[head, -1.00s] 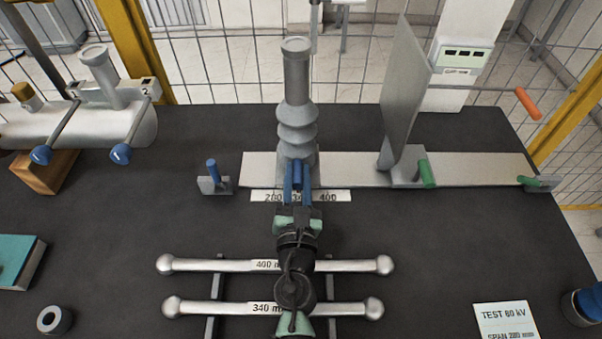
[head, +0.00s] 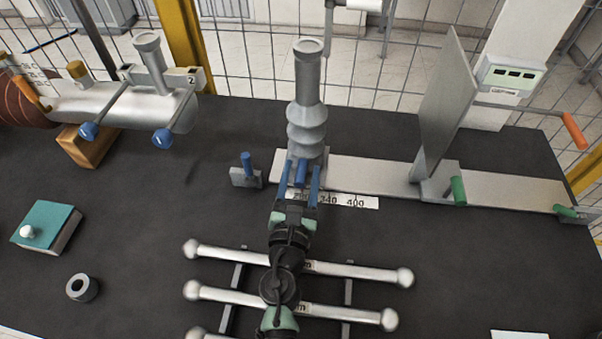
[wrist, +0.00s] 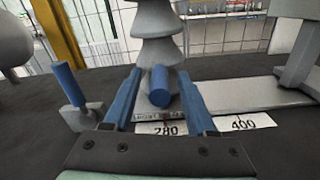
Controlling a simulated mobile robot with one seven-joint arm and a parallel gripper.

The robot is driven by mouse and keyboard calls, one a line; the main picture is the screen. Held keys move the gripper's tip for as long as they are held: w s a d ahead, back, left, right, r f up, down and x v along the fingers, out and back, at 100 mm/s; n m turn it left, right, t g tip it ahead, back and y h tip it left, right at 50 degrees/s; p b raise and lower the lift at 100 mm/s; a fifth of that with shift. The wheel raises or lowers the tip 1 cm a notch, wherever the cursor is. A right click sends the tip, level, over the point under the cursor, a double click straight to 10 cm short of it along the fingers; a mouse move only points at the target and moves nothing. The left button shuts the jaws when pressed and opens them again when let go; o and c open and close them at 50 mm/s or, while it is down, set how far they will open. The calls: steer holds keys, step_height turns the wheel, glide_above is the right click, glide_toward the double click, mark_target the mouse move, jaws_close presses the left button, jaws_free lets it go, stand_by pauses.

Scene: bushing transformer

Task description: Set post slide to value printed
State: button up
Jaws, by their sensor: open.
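The grey ribbed post (head: 307,120) stands upright near the left end of a pale rail (head: 400,180). Its blue handle (wrist: 160,87) sits between the blue fingers of my open gripper (head: 300,173); a gap shows on both sides in the wrist view. The scale strip (head: 350,201) in front of the rail reads 280, 340, 400. In the wrist view the handle and a small red mark line up about with the 280 label (wrist: 167,130); the 340 is hidden behind my finger. Only the top edge of a printed card (head: 520,334) shows.
A blue-handled clamp (head: 246,172) is left of the post. A grey plate (head: 447,105) with green handles stands right on the rail. Silver bars (head: 350,269) lie in front on a rack, under my arm. A ring (head: 82,287) and teal block (head: 47,226) are left.

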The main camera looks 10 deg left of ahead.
steer(key=s+b, duration=0.2)
steer(key=s, duration=0.9)
steer(key=shift+s+f, duration=0.15)
steer(key=shift+s, duration=0.85)
